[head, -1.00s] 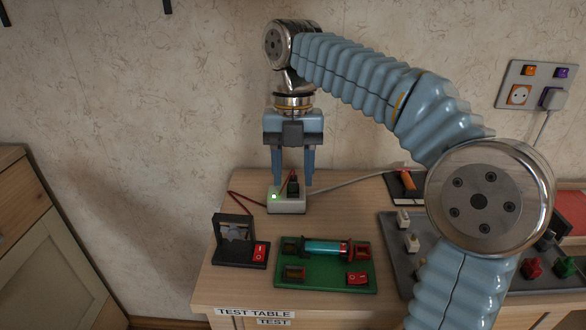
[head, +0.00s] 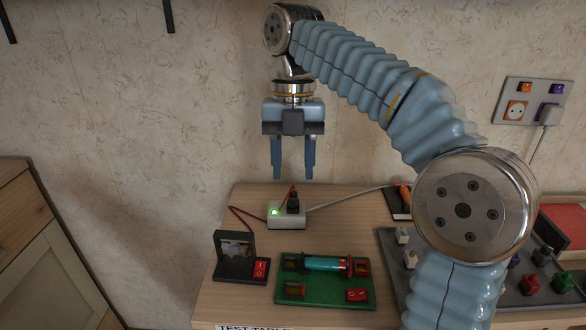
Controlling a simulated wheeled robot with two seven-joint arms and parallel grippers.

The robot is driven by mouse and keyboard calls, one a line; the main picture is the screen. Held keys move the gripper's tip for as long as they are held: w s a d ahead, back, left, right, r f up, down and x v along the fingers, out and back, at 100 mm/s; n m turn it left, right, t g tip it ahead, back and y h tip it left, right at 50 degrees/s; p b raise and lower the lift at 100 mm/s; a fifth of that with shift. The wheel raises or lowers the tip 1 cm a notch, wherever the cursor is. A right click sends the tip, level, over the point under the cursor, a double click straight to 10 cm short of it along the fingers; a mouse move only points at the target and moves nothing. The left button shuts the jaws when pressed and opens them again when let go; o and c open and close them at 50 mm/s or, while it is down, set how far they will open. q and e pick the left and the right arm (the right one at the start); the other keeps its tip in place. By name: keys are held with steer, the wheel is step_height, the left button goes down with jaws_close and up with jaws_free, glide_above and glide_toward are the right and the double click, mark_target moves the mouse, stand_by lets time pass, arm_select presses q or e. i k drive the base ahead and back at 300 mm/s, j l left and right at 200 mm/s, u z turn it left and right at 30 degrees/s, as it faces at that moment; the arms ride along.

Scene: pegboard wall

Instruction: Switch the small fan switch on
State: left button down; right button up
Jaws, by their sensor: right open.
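The small fan (head: 234,246) stands on a dark base at the left end of the table, with a red rocker switch (head: 260,269) on the base's right side. Which way the rocker is tipped is too small to tell. A red wire runs from the fan to a white power box (head: 287,215) with a lit green light and a black plug in it. My right gripper (head: 293,172) is open and empty, pointing down above and behind the power box, clear of it. My left gripper is not in view.
A green board (head: 325,292) with a blue tube and its own red switch sits just right of the fan. A grey panel (head: 395,262) with several knobs lies farther right, partly behind my arm. A wall socket panel (head: 534,101) hangs at the right.

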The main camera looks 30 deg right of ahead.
mark_target(260, 267)
steer(key=k, duration=1.5)
